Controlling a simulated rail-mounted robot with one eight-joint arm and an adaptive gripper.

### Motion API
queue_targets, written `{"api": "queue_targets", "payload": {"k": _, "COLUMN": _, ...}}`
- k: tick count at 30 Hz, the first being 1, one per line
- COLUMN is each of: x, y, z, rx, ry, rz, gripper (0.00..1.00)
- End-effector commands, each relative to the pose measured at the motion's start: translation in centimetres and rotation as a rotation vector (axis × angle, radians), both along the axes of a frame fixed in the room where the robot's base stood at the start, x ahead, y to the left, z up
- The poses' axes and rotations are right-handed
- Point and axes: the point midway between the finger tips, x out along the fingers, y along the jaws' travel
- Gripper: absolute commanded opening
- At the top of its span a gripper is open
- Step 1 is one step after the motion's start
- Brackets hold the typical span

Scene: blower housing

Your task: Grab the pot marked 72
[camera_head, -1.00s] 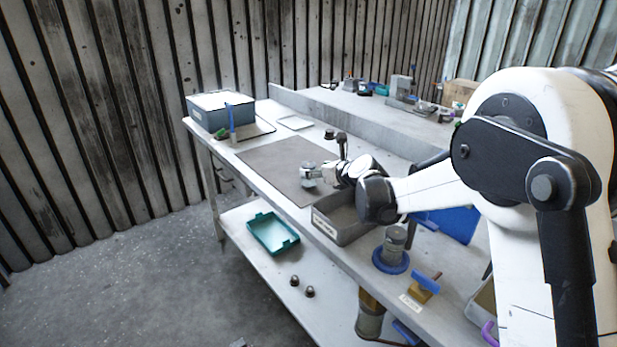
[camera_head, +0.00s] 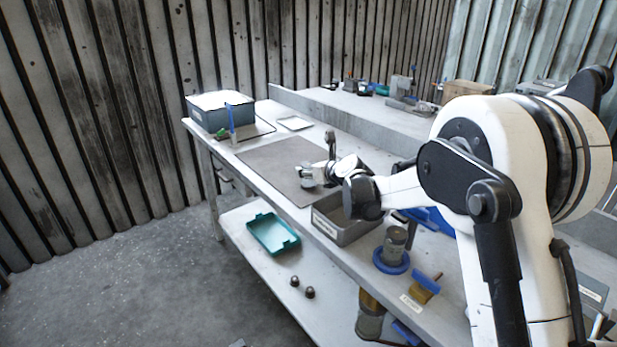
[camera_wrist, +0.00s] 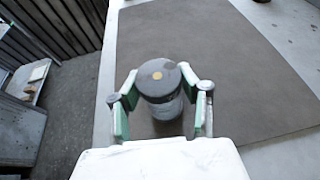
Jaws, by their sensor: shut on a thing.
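A grey, round, pot-like piece (camera_wrist: 158,80) is between my fingers in the wrist view, with a small yellow dot on its flat top. My gripper (camera_wrist: 160,105) is shut on it, with green-lined pads on both sides. No number can be read on it. In the head view my gripper (camera_head: 308,180) is over the front part of the dark mat (camera_head: 270,160), and the held piece is too small there to tell apart clearly. Whether it touches the mat or hangs just above it I cannot tell.
A grey bin (camera_head: 345,232) with a label stands right of the mat, below my arm. A grey cylinder on a blue ring (camera_head: 391,260) stands farther right. A blue-grey box (camera_head: 221,110) is at the bench's far left end. A teal tray (camera_head: 272,234) lies on the lower shelf.

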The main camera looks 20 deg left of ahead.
Motion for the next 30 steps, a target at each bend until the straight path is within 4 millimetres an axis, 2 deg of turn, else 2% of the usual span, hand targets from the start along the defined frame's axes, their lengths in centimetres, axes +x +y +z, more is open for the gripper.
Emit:
{"api": "queue_targets", "payload": {"k": 2, "x": 0.0, "y": 0.0, "z": 0.0, "rx": 0.0, "ry": 0.0, "rz": 0.0, "gripper": 0.01}}
{"api": "queue_targets", "payload": {"k": 14, "x": 0.0, "y": 0.0, "z": 0.8, "rx": 0.0, "ry": 0.0, "rz": 0.0, "gripper": 0.01}}
{"api": "queue_targets", "payload": {"k": 17, "x": 0.0, "y": 0.0, "z": 1.9, "rx": 0.0, "ry": 0.0, "rz": 0.0, "gripper": 0.01}}
{"api": "queue_targets", "payload": {"k": 21, "x": 0.0, "y": 0.0, "z": 4.6, "rx": 0.0, "ry": 0.0, "rz": 0.0, "gripper": 0.01}}
{"api": "queue_targets", "payload": {"k": 30, "x": -6.6, "y": 2.6, "z": 8.3, "rx": -0.001, "ry": -0.001, "rz": 0.003, "gripper": 0.01}}
